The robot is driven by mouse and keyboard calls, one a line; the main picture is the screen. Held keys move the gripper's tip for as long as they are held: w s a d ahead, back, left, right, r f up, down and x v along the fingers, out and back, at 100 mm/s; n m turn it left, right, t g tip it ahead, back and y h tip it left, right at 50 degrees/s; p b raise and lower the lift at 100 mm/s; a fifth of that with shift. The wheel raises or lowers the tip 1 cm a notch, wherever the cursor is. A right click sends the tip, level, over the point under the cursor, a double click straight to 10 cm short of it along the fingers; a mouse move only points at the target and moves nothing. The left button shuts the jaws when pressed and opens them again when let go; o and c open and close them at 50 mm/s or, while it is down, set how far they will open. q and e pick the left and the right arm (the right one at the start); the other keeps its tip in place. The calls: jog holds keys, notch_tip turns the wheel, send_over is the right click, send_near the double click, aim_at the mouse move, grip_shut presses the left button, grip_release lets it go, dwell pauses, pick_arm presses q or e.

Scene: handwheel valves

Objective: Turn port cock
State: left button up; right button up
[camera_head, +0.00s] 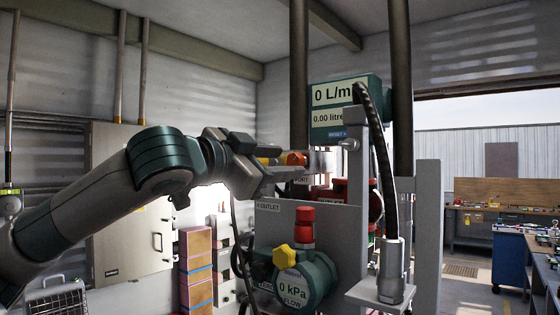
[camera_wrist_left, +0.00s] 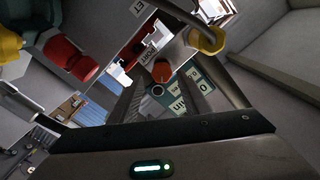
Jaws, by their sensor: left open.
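The port cock shows as an orange-red knob (camera_head: 296,158) beside a PORT label on the metering unit, partly behind my left gripper. In the left wrist view the orange-red knob (camera_wrist_left: 161,71) lies ahead of the gripper, between the lines of its fingers, beside the PORT label (camera_wrist_left: 150,50). My left gripper (camera_head: 300,168) reaches in from the left, open, with its fingers close to the knob. I cannot tell whether they touch it. My right gripper is in neither view.
A yellow knob (camera_wrist_left: 207,40) is close by. Below are a red cap (camera_head: 305,222), a yellow knob (camera_head: 284,257) and a kPa gauge (camera_head: 294,289). A 0 L/min display (camera_head: 340,95) stands above. A black hose (camera_head: 378,150) hangs at the right.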

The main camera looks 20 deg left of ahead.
pick_arm(q)
jog(key=shift+w, duration=0.1)
jog(key=shift+x, duration=0.95)
jog(key=c, duration=0.8)
jog(key=shift+f, duration=0.1)
